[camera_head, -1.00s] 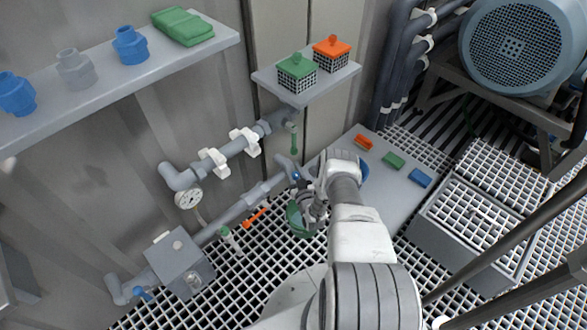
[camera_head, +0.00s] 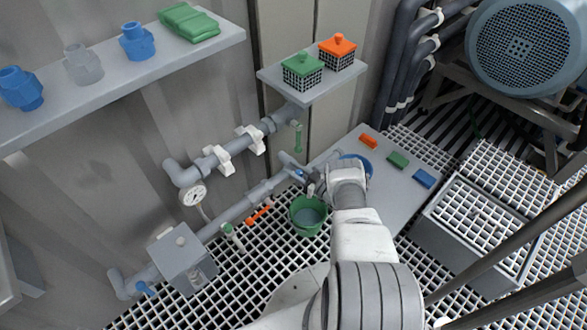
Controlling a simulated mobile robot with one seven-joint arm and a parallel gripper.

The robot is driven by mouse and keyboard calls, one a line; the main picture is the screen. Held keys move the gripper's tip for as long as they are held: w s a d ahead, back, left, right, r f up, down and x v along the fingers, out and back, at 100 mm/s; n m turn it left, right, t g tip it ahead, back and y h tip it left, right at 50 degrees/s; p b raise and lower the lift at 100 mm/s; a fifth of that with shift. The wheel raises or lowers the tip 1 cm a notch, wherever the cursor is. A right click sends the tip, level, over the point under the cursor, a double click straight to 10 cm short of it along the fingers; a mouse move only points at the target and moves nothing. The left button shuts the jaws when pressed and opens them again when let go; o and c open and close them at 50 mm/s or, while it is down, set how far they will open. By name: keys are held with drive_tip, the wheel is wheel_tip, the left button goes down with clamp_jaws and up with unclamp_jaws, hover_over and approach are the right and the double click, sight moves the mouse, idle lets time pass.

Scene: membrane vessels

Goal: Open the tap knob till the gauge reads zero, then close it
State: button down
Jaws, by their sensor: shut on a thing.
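The small blue tap knob (camera_head: 299,173) is on the grey pipe (camera_head: 262,190) low on the wall. My gripper (camera_head: 309,180) reaches it from the right and is shut on it; the fingertips are small and partly hidden by my wrist. The round white gauge (camera_head: 193,195) hangs under the upper pipe at the left. Its needle is too small to read. A green bucket (camera_head: 296,228) stands on the grating just below the tap, with grey-blue liquid showing inside.
A blue bowl (camera_head: 366,163) is partly hidden behind my wrist. A grey plate (camera_head: 395,195) to the right bears orange, green and blue blocks. An orange-handled tool (camera_head: 260,212) and a green-capped bottle (camera_head: 231,236) are left of the bucket. A shelf (camera_head: 318,88) holds two lidded baskets above.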

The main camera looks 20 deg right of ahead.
idle(0.4)
drive_tip(key=c, duration=0.5)
unclamp_jaws()
drive_tip(key=p+v, duration=0.2)
drive_tip(key=v, duration=1.5)
drive_tip(key=shift+s+d+p, duration=0.1)
drive_tip(key=shift+d+p, duration=0.05)
drive_tip(key=shift+p, duration=0.2)
